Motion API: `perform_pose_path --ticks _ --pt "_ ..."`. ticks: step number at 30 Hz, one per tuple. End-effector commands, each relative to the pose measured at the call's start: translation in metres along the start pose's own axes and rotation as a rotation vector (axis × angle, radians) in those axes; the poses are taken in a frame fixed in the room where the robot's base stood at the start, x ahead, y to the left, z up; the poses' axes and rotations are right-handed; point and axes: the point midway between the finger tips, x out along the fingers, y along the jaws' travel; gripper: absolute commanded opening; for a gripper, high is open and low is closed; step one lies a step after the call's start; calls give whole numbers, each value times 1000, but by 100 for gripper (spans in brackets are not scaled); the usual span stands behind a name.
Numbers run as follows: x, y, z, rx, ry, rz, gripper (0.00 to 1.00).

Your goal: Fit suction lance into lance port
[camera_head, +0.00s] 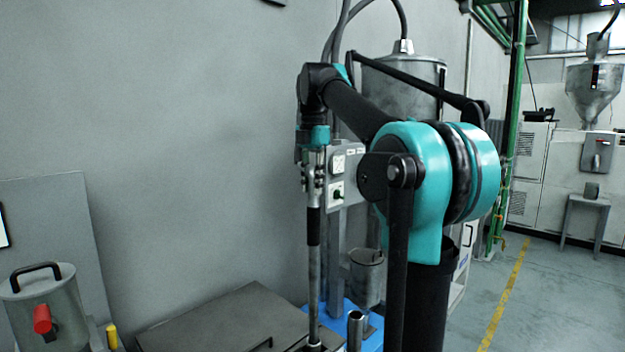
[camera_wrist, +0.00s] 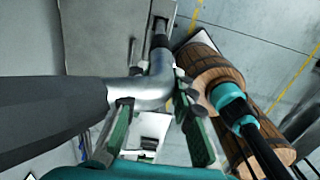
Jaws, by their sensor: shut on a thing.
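My gripper (camera_head: 313,180) points down and is shut on the suction lance (camera_head: 313,270), a long grey metal tube with a black sleeve near its top. The lance hangs close to upright. Its lower end reaches a pale ring at the bottom edge of the head view; I cannot tell whether this ring is the lance port or whether the tip is inside it. In the wrist view the green-padded fingers (camera_wrist: 158,132) sit either side of the lance's bent metal top (camera_wrist: 152,92), with a thick dark hose running left. The port is not clearly identifiable.
A flat grey cover (camera_head: 220,318) lies left of the lance. A short open metal tube (camera_head: 355,328) and a small metal cup (camera_head: 367,275) stand to its right, near a blue base. A switch box (camera_head: 345,178) is close behind my gripper. A lidded canister (camera_head: 42,300) stands far left.

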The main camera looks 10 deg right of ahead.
Motion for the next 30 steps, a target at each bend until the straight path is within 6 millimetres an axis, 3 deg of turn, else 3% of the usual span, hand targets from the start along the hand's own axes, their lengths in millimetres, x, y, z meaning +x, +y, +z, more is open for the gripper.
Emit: perform_pose_path --ticks 30 --pt "44 0 0 0 0 0 0"
